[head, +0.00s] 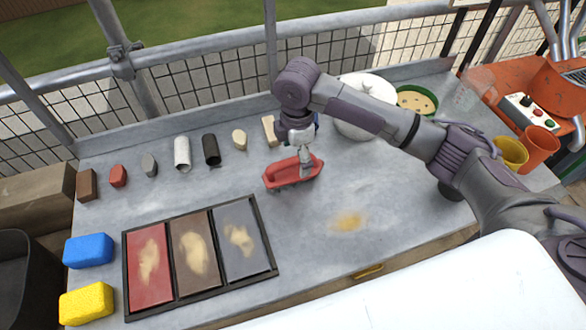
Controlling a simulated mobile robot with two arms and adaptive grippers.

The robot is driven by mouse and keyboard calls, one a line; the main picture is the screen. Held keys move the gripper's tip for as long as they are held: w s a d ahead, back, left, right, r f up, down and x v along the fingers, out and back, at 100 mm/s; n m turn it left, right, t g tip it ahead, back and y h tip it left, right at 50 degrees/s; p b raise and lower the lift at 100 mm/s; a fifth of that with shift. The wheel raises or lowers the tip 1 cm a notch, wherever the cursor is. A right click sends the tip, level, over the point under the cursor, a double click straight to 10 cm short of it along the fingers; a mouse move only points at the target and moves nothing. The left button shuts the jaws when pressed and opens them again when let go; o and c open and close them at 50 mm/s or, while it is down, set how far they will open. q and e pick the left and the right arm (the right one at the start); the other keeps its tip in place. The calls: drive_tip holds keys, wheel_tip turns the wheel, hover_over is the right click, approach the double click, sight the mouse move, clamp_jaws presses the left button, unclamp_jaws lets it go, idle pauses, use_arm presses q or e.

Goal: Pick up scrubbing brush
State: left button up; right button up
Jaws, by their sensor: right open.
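The scrubbing brush (284,174) is red, with a raised handle, and lies on the grey work table in the middle of the head view. My right gripper (306,164) points down at the brush's right part, right at its handle. The gripper is open. The fingertips partly overlap the brush, and I cannot tell whether they touch it. My left gripper is not in view.
A tray (127,268) with red, brown and grey tiles lies at the front left. Blue (88,250) and yellow (87,303) sponges lie left of it. Several small pieces line the back. A white container (362,118), yellow cup (511,153) and orange cup (537,147) stand right.

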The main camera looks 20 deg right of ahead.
sight(295, 170)
drive_tip(key=shift+w+a+f+p, duration=0.1)
drive_tip(key=shift+f+p, duration=0.1)
drive_tip(key=shift+f, duration=1.15)
drive_tip(key=shift+w+a+f+p, duration=0.1)
drive_tip(key=shift+f+p, duration=0.05)
drive_tip(key=shift+f, duration=1.2)
drive_tip(key=c, duration=1.3)
